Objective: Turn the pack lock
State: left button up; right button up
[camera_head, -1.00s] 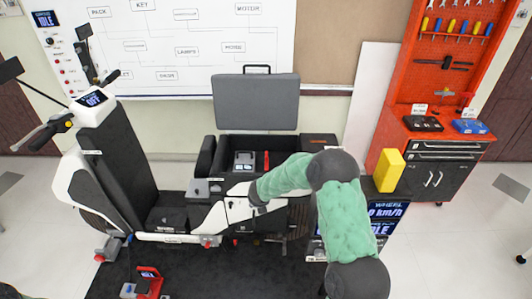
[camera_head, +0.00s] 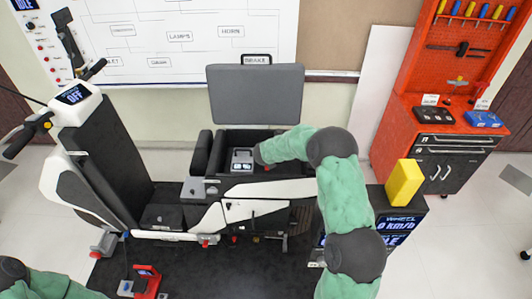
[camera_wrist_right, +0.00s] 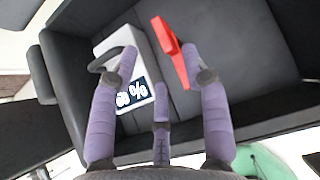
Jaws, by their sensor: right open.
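The red lever (camera_wrist_right: 175,52), which looks like the pack lock, stands in the dark open bay beside the pack in the right wrist view. The light grey pack (camera_wrist_right: 121,66) has a dark handle and a small percent display. It also shows in the bay in the head view (camera_head: 242,160). My right gripper (camera_wrist_right: 160,62) is open over the bay, its fingers spread, with the pack's edge and the lever in line with the gap. I cannot tell how close the fingertips are. My arm largely hides the lever in the head view. My left gripper is not in view.
The raised grey seat lid (camera_head: 255,95) stands behind the bay (camera_head: 279,139). A yellow block (camera_head: 403,184) sits on the wheel display box at right. A red tool cabinet (camera_head: 440,130) is farther right. A red device (camera_head: 146,279) lies on the dark mat in front.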

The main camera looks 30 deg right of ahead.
jog(key=shift+x, duration=3.95)
grip_shut()
